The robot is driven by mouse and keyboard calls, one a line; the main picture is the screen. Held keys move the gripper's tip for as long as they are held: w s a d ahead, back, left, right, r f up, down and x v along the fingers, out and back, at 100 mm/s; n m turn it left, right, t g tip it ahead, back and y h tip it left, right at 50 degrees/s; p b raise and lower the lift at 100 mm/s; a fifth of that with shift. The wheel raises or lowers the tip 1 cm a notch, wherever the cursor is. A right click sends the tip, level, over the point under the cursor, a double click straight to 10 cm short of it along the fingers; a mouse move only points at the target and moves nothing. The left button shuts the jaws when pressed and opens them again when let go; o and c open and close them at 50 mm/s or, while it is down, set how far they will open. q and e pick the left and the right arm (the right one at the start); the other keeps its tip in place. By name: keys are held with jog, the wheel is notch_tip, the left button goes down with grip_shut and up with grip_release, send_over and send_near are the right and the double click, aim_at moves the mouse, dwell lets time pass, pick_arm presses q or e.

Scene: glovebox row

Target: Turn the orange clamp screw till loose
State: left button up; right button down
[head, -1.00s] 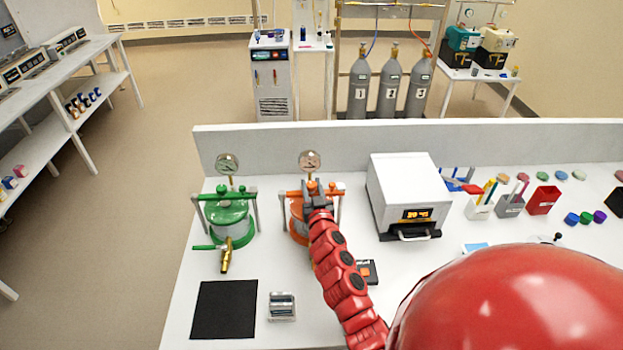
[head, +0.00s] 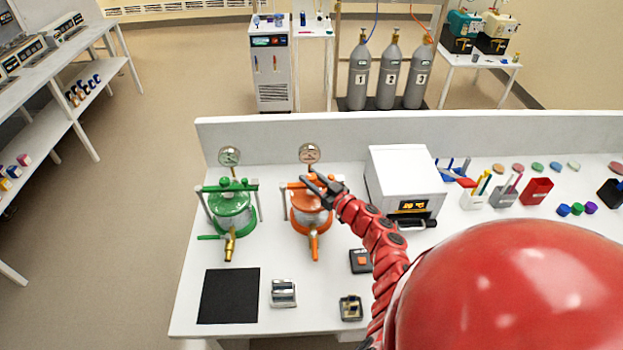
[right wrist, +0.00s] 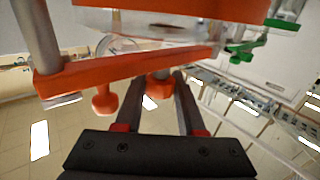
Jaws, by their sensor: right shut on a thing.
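The orange vessel (head: 308,222) stands upright on the white bench, with a gauge behind it and an orange clamp bar (right wrist: 130,72) across its top. My right gripper (head: 312,183) is at the top of this vessel, reaching in from the right. In the right wrist view its two fingers close on an orange knob, the clamp screw (right wrist: 160,84), beside the bar. A second orange knob (right wrist: 104,98) sits farther along the bar, free of the fingers. In the head view my fingers partly hide the clamp. My left gripper is not in view.
A green vessel (head: 232,212) of the same kind stands to the left. A white oven (head: 403,180) stands close on the right, near my arm. A black mat (head: 228,296), a metal block (head: 283,293) and a small black box (head: 361,261) lie in front.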

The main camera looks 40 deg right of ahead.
jog(key=shift+f+n+y, duration=0.1)
jog(key=shift+n+y, duration=0.2)
jog(key=shift+y, duration=0.2)
jog(key=c, duration=0.7)
grip_release()
jog(key=shift+o, duration=1)
jog(key=shift+d+h, duration=0.1)
jog(key=shift+h, duration=0.2)
jog(key=shift+r, duration=0.2)
jog(key=shift+m+h, duration=0.4)
